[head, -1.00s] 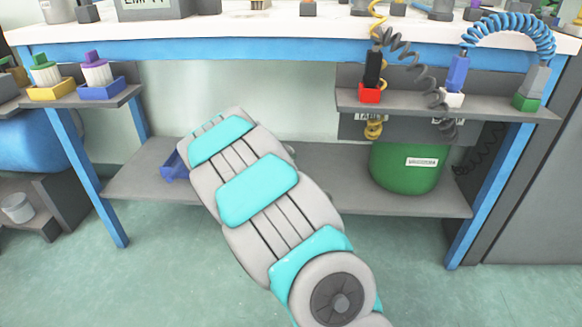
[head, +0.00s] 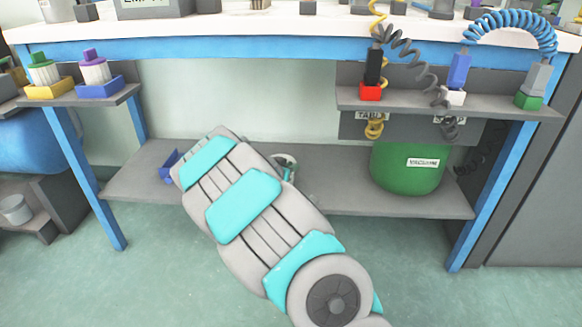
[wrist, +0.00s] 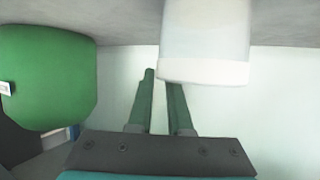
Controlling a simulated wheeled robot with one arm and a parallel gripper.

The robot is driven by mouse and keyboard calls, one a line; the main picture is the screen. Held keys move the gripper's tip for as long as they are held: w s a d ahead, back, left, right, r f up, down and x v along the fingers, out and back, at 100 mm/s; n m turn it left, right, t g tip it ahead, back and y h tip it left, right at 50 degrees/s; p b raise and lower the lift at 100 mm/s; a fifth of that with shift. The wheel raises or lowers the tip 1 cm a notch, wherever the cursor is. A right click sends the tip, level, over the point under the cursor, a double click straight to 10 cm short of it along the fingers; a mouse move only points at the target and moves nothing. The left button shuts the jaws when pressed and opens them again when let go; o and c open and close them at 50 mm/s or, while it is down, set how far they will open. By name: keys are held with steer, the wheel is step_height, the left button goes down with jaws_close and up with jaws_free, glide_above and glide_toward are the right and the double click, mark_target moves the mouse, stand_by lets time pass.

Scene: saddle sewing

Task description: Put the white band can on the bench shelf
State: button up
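The white band can stands on the grey bench shelf (head: 330,190) under the table.
A green bin (head: 408,170) stands on the shelf to the right; it also shows in the wrist view (wrist: 48,75). A blue tray (head: 169,165) lies at the shelf's left. The upper right tool shelf (head: 430,102) overhangs the bin.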

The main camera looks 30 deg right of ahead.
steer(key=shift+o, duration=0.9)
